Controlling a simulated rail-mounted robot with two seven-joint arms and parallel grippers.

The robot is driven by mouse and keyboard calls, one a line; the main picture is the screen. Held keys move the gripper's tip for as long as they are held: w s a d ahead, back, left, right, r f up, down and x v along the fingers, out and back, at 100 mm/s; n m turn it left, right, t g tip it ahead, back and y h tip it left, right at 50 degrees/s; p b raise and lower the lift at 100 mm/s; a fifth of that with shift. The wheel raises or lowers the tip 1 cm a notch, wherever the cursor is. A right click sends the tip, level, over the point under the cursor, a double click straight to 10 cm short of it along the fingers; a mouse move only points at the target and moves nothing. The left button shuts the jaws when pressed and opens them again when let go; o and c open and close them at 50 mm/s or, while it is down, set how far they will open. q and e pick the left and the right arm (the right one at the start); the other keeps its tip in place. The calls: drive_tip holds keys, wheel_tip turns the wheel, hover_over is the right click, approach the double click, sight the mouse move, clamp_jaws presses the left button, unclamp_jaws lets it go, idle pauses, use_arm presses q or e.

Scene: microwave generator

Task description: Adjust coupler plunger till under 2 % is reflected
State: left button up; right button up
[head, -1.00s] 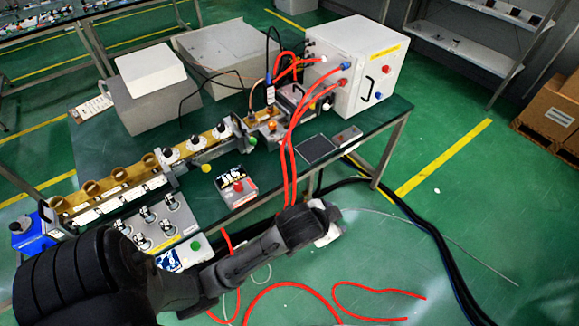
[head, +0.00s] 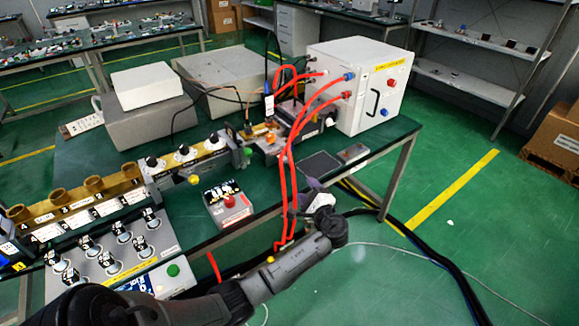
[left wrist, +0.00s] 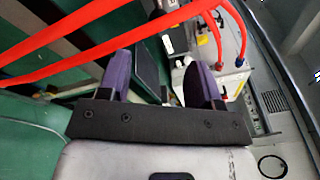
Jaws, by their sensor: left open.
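A waveguide line with a brass body (head: 95,196) runs along the bench. Three black knobs on white dials, the middle one (head: 183,151), stand on its grey section. I cannot tell which part is the coupler plunger. A panel of several round dials (head: 120,248) lies in front; its readings are too small to read. My left gripper (head: 310,194) is beyond the bench's front edge, right of the red-button box and apart from the knobs. In the left wrist view my left gripper (left wrist: 160,76) has its purple fingers spread with nothing between them. My right gripper is not in view.
Red hoses (head: 285,165) hang from the white cabinet (head: 350,85) close to my left gripper. A red-button box (head: 228,204) and a dark flat pad (head: 320,165) lie on the green bench. Black cables run on the floor at right.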

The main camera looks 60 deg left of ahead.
sight(289, 164)
use_arm(q)
drive_tip(key=shift+m, duration=0.5)
drive_tip(key=a+b, duration=0.1)
drive_tip(key=a, duration=0.3)
drive_tip(key=w+a+b, duration=0.1)
drive_tip(key=a, duration=0.4)
drive_tip(key=a+b, duration=0.1)
drive_tip(key=a, duration=0.3)
drive_tip(key=shift+w+a+b, duration=0.35)
drive_tip(key=shift+w+a, duration=0.05)
clamp_jaws()
